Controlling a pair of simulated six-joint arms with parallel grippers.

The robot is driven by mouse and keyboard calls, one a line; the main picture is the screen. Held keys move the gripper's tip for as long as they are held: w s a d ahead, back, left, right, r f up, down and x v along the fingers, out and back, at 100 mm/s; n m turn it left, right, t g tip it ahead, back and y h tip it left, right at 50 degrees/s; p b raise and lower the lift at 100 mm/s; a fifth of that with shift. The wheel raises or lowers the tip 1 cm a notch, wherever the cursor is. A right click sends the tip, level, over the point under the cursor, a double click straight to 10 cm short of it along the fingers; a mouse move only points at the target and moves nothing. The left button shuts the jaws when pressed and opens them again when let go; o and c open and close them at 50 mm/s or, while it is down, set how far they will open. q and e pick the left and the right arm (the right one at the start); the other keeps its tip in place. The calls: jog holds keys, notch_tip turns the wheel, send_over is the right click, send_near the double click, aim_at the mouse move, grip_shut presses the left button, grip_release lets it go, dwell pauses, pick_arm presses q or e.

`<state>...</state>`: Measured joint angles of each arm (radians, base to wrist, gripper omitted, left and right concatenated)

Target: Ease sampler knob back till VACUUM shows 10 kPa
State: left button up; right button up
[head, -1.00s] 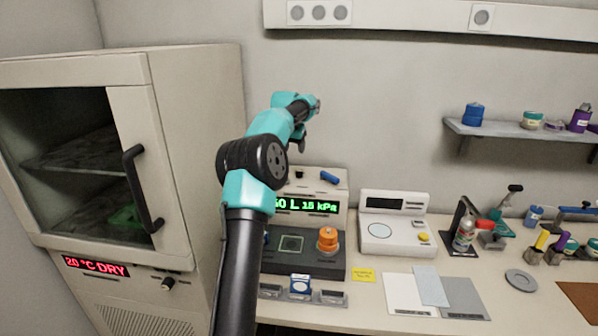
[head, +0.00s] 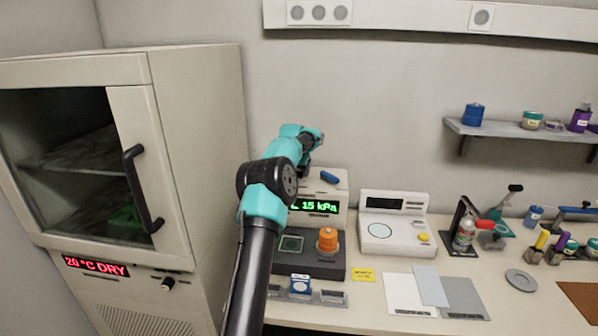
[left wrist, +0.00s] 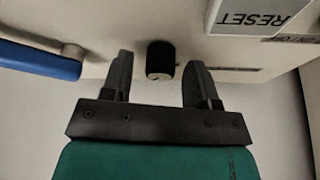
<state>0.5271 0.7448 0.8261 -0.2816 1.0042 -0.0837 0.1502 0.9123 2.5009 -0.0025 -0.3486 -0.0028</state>
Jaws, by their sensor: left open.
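The sampler (head: 318,270) stands on the bench, and its green display (head: 316,206) reads 15 kPa; my arm hides the left part of the readout. In the left wrist view a small black knob (left wrist: 160,60) sticks out of the pale housing. My left gripper (left wrist: 160,84) is open, with one finger on each side of the knob and a gap showing on both sides. In the head view the left gripper (head: 308,157) is above the sampler's top, where the knob is hidden. My right gripper is in neither view.
A blue lever (head: 329,176) is beside the gripper, also at the left of the left wrist view (left wrist: 38,60). A RESET label (left wrist: 252,18) is at the upper right there. An orange knob (head: 327,239) is on the sampler's front. A white instrument (head: 394,222) stands to the right.

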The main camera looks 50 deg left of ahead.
pick_arm(q)
jog(key=c, duration=0.9)
jog(key=shift+n, duration=0.5)
jog(key=n+g+y, duration=0.1)
jog(key=n, duration=0.2)
jog(key=shift+w+d+n, duration=0.1)
jog(key=shift+n, duration=0.2)
jog(key=n+g, duration=0.1)
jog(key=n, duration=0.1)
jog(key=n+y, duration=0.1)
jog(key=n, duration=0.1)
jog(key=shift+n+g, duration=0.4)
jog(key=o, duration=0.9)
